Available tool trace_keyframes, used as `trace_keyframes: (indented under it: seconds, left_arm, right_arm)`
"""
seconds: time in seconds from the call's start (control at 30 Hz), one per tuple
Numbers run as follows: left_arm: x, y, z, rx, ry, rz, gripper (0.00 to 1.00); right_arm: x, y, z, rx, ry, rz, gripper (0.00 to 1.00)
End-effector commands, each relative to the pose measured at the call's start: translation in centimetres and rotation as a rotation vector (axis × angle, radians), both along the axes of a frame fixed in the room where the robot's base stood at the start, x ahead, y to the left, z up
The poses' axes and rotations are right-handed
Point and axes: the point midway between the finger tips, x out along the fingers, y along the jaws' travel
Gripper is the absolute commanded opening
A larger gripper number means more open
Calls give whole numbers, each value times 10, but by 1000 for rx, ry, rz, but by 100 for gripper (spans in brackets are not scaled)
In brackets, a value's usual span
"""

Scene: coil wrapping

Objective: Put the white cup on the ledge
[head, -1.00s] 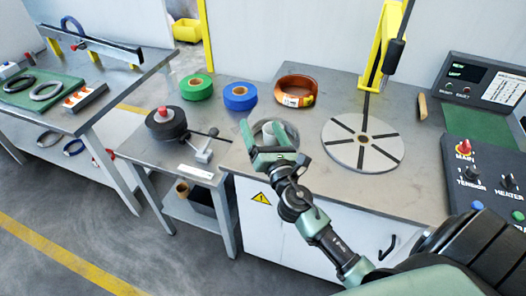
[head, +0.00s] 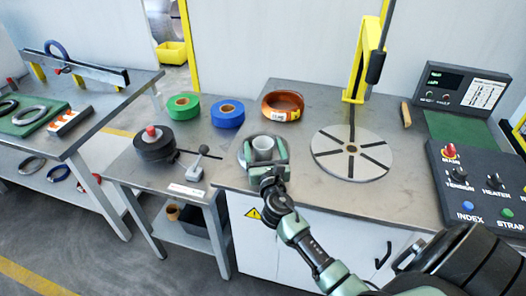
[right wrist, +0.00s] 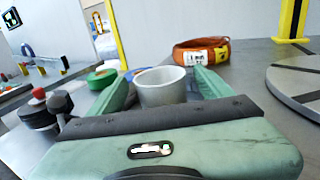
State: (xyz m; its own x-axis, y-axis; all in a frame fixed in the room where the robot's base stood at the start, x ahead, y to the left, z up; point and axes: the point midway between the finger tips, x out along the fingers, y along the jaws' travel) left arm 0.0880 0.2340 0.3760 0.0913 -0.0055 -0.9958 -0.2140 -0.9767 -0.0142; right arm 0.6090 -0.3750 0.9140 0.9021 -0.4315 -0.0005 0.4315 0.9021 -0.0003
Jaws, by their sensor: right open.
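The white cup (head: 263,146) stands upright near the front left of the grey bench, beside or on a round grey piece that is partly hidden. My right gripper (head: 264,152) is open, with a finger on each side of the cup. In the right wrist view the cup (right wrist: 161,85) shows between the two green fingers (right wrist: 166,88), its lower part hidden by the gripper body. I cannot tell whether the fingers touch it. I cannot make out which surface is the ledge. My left gripper is not in view.
A copper coil (head: 283,105), blue tape (head: 227,114) and green tape (head: 183,106) lie behind the cup. A round slotted plate (head: 352,153) is to its right, below a yellow post (head: 362,60). A black spool (head: 153,145) and small lever tool (head: 197,165) are to its left.

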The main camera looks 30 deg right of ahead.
Motion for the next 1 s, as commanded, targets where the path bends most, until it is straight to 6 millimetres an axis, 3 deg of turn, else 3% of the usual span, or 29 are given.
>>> trace_keyframes:
  seconds: [0.23, 0.4, 0.5, 0.77, 1.0]
  left_arm:
    - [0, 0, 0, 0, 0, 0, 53]
    - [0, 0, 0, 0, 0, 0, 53]
    - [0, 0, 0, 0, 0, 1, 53]
    - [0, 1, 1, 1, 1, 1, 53]
    - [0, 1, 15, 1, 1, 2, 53]
  right_arm:
    - [1, -1, -1, 0, 1, 0, 77]
    - [1, -1, 0, 0, 1, 0, 30]
    - [1, -1, 0, 0, 0, 0, 9]
    - [1, -1, 2, 0, 0, 0, 9]
    - [1, -1, 30, -1, -3, 1, 9]
